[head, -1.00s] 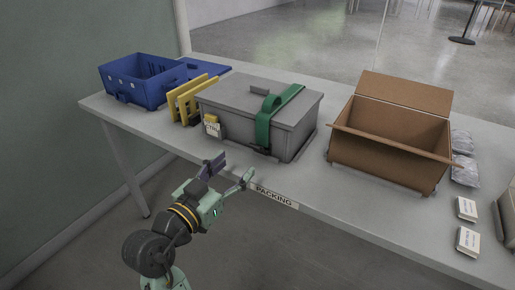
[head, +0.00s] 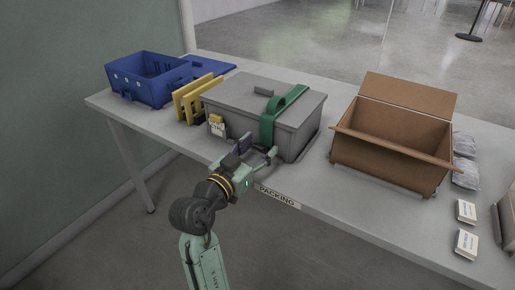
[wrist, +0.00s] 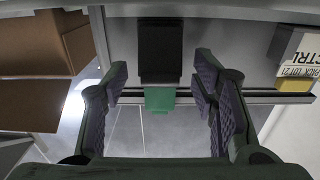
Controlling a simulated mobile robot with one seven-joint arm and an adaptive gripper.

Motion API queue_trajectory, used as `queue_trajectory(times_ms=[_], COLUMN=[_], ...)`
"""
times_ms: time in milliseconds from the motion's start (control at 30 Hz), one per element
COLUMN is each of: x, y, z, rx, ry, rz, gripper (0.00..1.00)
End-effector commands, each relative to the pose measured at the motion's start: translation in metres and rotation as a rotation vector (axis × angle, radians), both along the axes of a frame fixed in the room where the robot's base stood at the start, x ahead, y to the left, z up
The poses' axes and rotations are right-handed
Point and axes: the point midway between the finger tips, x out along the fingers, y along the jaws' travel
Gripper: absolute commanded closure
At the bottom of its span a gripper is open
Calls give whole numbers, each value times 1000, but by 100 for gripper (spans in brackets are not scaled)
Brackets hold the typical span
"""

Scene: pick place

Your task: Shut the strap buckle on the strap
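The green strap (head: 268,122) runs over the lid of the grey case (head: 230,98) and down its front, with a raised loop on top. In the wrist view its short green end (wrist: 160,99) hangs below the black strap buckle (wrist: 160,48). The buckle is on the case front, and my gripper hides it in the head view. My gripper (head: 257,149) is open just in front of the case. In the wrist view the fingers of my gripper (wrist: 163,75) stand either side of the strap line, with clear gaps and nothing held. Whether the buckle is latched cannot be told.
A white label with a yellow part (head: 217,124) is on the case front, left of the strap. Yellow frames (head: 190,100) and a blue crate (head: 140,85) stand left. An open cardboard box (head: 385,155) stands right. Small white boxes (head: 466,242) lie near the table's right front.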

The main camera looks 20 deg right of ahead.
Motion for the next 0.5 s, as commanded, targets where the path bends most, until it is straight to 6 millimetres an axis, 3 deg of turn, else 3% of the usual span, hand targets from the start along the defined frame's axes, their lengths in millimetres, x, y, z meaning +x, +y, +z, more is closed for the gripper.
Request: queue_trajectory(times_ms=[500], x=[0], y=[0], z=[0], rx=[0], ry=[0], rz=[0], gripper=[84])
